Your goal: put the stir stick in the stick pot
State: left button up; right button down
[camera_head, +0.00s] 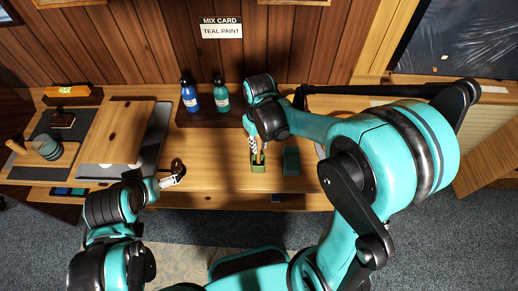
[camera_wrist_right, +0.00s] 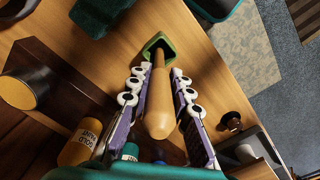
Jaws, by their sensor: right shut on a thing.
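The stir stick (camera_wrist_right: 160,105) is a tan wooden stick with a thick rounded end, seen in the right wrist view. My right gripper (camera_head: 257,151) is shut on it, with a finger on each side. The stick pot (camera_head: 258,167) is a small green pot on the wooden bench, directly below the right gripper. In the right wrist view the stick's far end reaches the mouth of the pot (camera_wrist_right: 158,42); how deep it sits is hidden. My left gripper (camera_head: 171,181) is at the bench's front edge, left of the pot; its finger opening is unclear.
A dark green block-like container (camera_head: 291,161) stands just right of the pot. A blue bottle (camera_head: 189,95) and a teal bottle (camera_head: 221,95) stand behind on a dark tray. A wooden board (camera_head: 118,132) and a glass jar (camera_head: 47,148) are at left. The bench middle is clear.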

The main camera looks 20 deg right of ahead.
jog(key=shift+f, duration=1.25)
jog(key=shift+f+b, duration=0.15)
jog(key=shift+b, duration=0.25)
jog(key=c, duration=1.4)
grip_release()
jog(key=shift+o, duration=0.2)
